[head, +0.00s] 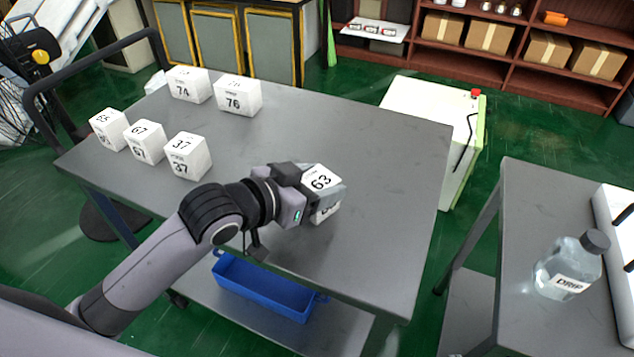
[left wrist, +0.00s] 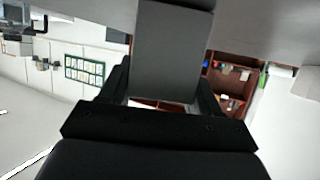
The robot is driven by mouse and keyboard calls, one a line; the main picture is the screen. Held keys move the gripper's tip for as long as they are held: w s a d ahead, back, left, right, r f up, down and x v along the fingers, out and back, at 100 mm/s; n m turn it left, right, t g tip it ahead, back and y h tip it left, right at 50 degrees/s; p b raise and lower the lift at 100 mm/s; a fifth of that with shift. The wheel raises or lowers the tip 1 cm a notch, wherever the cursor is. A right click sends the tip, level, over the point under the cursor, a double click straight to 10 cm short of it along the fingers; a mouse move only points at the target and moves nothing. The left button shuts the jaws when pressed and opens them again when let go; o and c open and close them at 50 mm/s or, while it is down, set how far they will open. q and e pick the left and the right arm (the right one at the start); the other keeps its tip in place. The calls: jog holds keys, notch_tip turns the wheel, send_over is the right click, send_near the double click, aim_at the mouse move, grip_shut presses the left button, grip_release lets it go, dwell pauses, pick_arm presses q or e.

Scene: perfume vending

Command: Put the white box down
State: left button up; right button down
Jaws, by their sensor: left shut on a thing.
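A white box marked 63 (head: 322,182) is between the fingers of my left gripper (head: 318,195), over the right middle part of the grey table (head: 385,170). The gripper is shut on it. I cannot tell if the box touches the table top. In the left wrist view a grey block shape (left wrist: 170,50), likely the held box in shadow, fills the space between the dark fingers. My right gripper is not in view.
Several other white boxes stand on the table's left side, among them 37 (head: 187,156) and 76 (head: 238,95). The table's right part is clear. A blue bin (head: 262,288) sits on the lower shelf. A bottle (head: 570,268) stands on another table at right.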

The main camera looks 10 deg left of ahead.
pick_arm(q)
jog(key=o, duration=1.1)
jog(key=shift+f, duration=0.1)
jog(key=shift+r, duration=0.2)
jog(key=v, duration=1.2)
jog(key=shift+a+f+p, duration=0.1)
jog(key=shift+f+p, duration=0.05)
jog(key=shift+p, duration=0.25)
jog(key=shift+s, duration=0.1)
